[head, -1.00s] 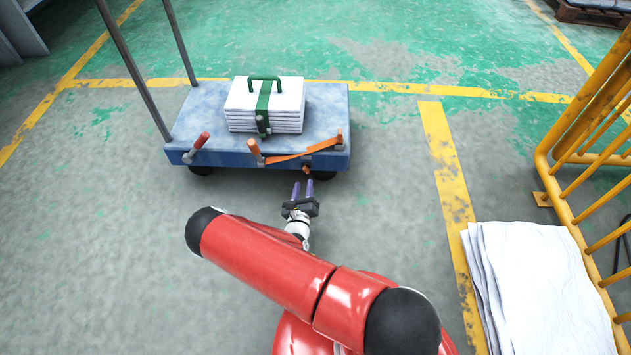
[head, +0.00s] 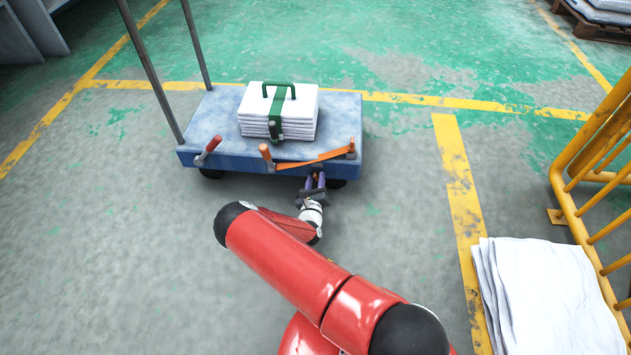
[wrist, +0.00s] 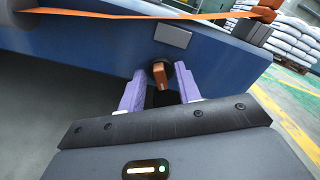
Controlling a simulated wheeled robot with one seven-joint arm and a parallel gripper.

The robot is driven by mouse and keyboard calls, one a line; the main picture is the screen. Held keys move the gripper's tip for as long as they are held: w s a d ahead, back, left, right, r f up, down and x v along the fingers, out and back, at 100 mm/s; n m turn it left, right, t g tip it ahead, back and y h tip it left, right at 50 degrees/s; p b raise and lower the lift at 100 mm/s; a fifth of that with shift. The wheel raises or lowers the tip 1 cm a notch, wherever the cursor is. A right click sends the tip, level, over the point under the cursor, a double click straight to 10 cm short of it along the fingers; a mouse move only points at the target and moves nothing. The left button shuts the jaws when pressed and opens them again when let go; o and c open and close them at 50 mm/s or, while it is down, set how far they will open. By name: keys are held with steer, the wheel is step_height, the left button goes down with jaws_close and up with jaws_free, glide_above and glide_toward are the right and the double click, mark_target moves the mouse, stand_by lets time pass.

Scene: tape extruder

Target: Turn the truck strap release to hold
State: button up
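The blue flatbed truck (head: 225,153) stands ahead, with an orange strap (head: 308,161) stretched along its near edge between posts. The strap release is a small orange-brown knob (wrist: 160,74) on a dark round base on the truck's side, below a grey plate (wrist: 172,36). My gripper (wrist: 158,84) is open, with its two purple fingers on either side of the knob. I cannot tell whether either finger touches it. In the head view, my gripper (head: 316,182) is at the truck's near side, and the knob is mostly hidden there.
A stack of white sheets (head: 300,112) with a green band and handle sits on the truck. An orange-handled post (head: 266,153) and a red-handled one (head: 211,146) rise at the near edge. A yellow railing (head: 590,170) and white sheets (head: 545,290) are at right.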

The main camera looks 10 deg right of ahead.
jaws_close()
steer(key=n+b, duration=0.1)
steer(key=n, duration=1)
steer(key=shift+a+f+n, duration=0.1)
steer(key=shift+f+n, duration=0.05)
steer(key=shift+n, duration=0.15)
stand_by(0.6)
jaws_free()
